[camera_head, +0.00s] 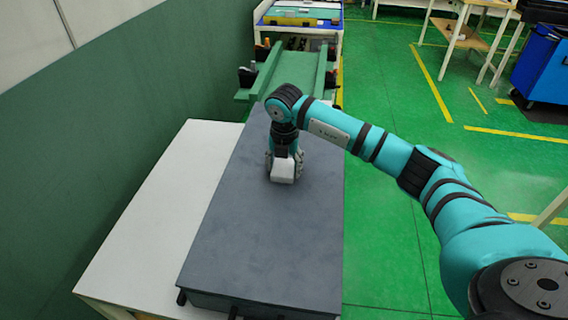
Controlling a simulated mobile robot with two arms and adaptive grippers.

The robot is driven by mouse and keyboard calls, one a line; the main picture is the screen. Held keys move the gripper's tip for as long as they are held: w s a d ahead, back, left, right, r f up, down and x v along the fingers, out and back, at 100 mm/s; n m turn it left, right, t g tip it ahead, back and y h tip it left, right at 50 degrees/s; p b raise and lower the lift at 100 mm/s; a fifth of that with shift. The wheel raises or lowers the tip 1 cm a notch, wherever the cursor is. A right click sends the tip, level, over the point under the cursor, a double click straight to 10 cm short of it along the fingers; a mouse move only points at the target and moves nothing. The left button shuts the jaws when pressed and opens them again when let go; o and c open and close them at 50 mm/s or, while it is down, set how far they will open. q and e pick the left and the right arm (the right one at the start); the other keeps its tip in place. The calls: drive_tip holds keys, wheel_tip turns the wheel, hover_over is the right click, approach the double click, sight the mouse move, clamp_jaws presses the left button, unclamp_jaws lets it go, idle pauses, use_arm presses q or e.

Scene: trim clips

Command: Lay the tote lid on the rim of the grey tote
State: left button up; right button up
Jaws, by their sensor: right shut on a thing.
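A large dark grey flat panel, which looks like the tote lid (264,232), lies level along the right part of the white table. A small pale block (283,173), apparently its handle, stands on the panel's upper face beyond the middle. My right gripper (284,160) points straight down and is shut on this block, with a finger at each side. A dark edge and small black parts show under the panel's near edge. The grey tote cannot be told apart from the panel; anything beneath it is hidden. My left gripper is not in view.
Bare white table top (150,235) shows left of the panel, beside a green wall (100,150). A green rail frame (293,78) stands beyond the far end. Open green floor (385,245) lies to the right, and a blue cabinet (540,65) stands farther off.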

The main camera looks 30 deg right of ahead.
drive_tip(key=shift+f+b, duration=0.6)
drive_tip(key=shift+f, duration=0.15)
idle(0.3)
drive_tip(key=o, duration=1.5)
